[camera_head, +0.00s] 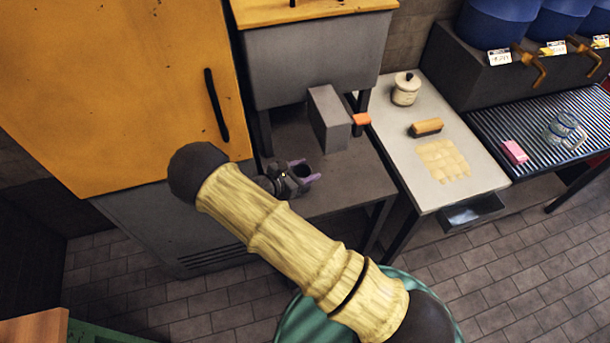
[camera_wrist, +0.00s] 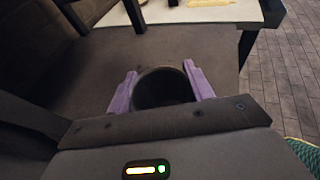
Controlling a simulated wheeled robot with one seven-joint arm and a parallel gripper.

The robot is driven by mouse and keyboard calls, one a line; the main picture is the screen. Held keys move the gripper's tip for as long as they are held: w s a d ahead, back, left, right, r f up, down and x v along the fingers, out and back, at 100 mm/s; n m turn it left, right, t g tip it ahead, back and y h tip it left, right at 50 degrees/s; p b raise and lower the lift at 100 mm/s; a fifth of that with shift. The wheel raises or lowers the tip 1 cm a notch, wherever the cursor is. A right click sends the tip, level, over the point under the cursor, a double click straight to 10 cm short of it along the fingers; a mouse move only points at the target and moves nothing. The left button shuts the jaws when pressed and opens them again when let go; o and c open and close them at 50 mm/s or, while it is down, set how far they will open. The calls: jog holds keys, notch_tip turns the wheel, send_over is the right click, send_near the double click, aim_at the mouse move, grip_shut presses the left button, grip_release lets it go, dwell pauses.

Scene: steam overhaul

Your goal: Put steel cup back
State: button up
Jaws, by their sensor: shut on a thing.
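My gripper (camera_head: 303,172) has purple fingers and is shut on a dark, round, open-topped cup (camera_head: 303,174), which I take for the steel cup. In the wrist view the cup (camera_wrist: 163,87) sits between the two purple fingers (camera_wrist: 163,90), its dark opening showing. The cup is over the low grey table (camera_head: 345,175) under the grey machine. I cannot tell whether its base touches the table. Most of the cup's body is hidden by the fingers and the gripper housing.
A grey box (camera_head: 328,118) with an orange piece (camera_head: 361,119) stands behind the gripper. A white table (camera_head: 445,188) to the right holds a lidded jar (camera_head: 405,90), a brush (camera_head: 426,127) and a cream patch (camera_head: 443,160). A yellow cabinet (camera_head: 120,90) rises at left.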

aim_at(308, 175)
jog(key=shift+f, duration=1.4)
jog(key=shift+f, duration=0.15)
jog(key=o, duration=1.2)
jog(key=shift+a, duration=0.1)
jog(key=shift+o, duration=0.2)
jog(key=b+v, duration=0.2)
jog(key=v, duration=1)
